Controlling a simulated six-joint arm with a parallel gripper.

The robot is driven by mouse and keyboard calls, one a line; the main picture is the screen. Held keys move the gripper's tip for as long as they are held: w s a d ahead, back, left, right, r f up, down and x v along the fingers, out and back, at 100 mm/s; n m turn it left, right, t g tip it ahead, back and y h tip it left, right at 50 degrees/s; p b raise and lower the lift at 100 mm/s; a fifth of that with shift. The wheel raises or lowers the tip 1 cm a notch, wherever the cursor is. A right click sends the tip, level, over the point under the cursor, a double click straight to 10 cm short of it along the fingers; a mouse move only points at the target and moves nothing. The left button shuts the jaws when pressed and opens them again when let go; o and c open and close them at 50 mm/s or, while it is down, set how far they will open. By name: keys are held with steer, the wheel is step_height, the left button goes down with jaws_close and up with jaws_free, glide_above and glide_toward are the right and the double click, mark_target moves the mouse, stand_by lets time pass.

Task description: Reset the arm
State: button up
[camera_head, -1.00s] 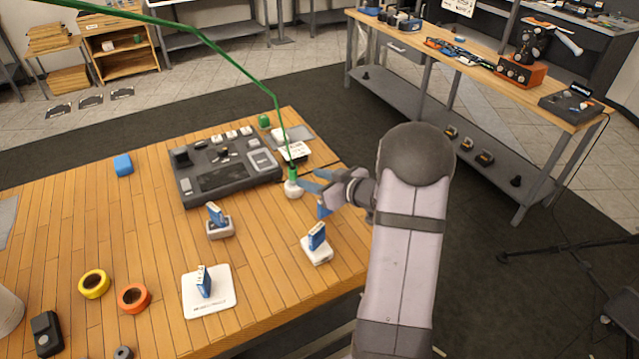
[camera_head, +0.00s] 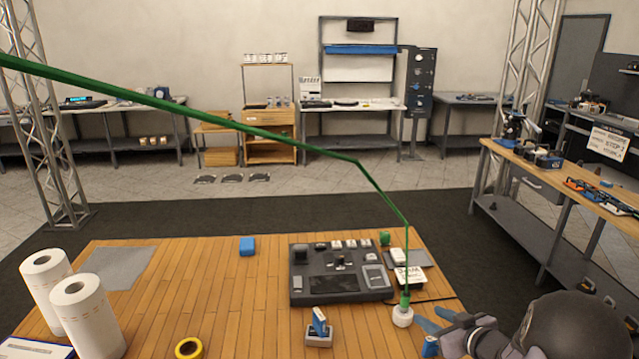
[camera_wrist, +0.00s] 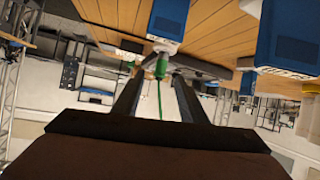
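My gripper (camera_head: 424,326) is at the table's right side in the head view, its blue fingers pointing left, close beside a white round base (camera_head: 403,316) with a green plug (camera_head: 405,299) standing in it. A green cable (camera_head: 384,188) rises from the plug and runs up to the left. In the wrist view my gripper's dark fingers (camera_wrist: 160,84) are apart, with the green plug (camera_wrist: 161,66) in line with the gap beyond them. Nothing shows clamped between them. I cannot tell whether a finger touches the base.
On the wooden table (camera_head: 215,282) are a dark control panel (camera_head: 325,284), a blue block (camera_head: 247,246), a blue-topped holder (camera_head: 319,329), white paper rolls (camera_head: 88,318) and yellow tape (camera_head: 189,348). A workbench (camera_head: 555,176) stands at right. The table's left middle is clear.

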steer(key=shift+s+a+r+n+g+h+p, duration=0.15)
steer(key=shift+s+r+n+g+h+p, duration=0.2)
steer(key=shift+r+g+p, duration=0.2)
steer(key=s+r+n+g+h+p, duration=0.35)
steer(key=s+g+p, duration=0.2)
steer(key=s, duration=0.35)
steer(key=s+a+f+m+g+b, duration=0.3)
steer(key=s+a+f+b, duration=0.1)
steer(key=s+a, duration=0.5)
steer(key=s+a+f+m+g+y+b, duration=0.1)
steer(key=s+a+f+m+b, duration=0.3)
steer(key=s+a, duration=0.5)
steer(key=shift+f+m+g+y, duration=0.3)
steer(key=shift+f+g, duration=0.2)
steer(key=shift+g, duration=0.4)
steer(key=shift+a, duration=0.1)
